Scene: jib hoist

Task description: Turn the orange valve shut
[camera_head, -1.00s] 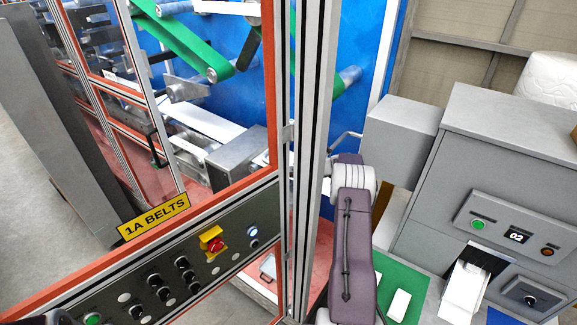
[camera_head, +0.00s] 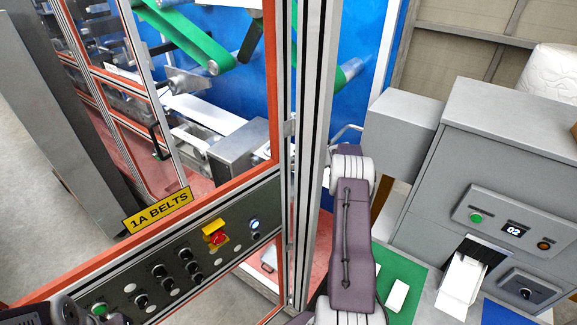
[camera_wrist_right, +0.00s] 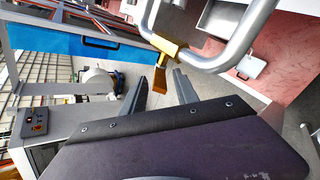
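The orange valve handle (camera_wrist_right: 160,78) shows in the right wrist view, hanging from an orange collar on a bent silver pipe. My right gripper (camera_wrist_right: 160,82) is open, with its two dark fingers on either side of the handle's lower end in the picture. I cannot tell whether either finger touches it. In the head view my right arm reaches up beside the grey post, and its gripper is hidden. I cannot make out the valve there. Only a dark part of my left arm shows at the lower left edge; its gripper is not visible.
A framed machine with a button panel (camera_head: 190,262) and a "1A BELTS" sign (camera_head: 157,210) stands at left. A grey post (camera_head: 312,150) rises close beside my right arm. A grey cabinet (camera_head: 500,140) stands at right, with a green mat (camera_head: 408,272) before it.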

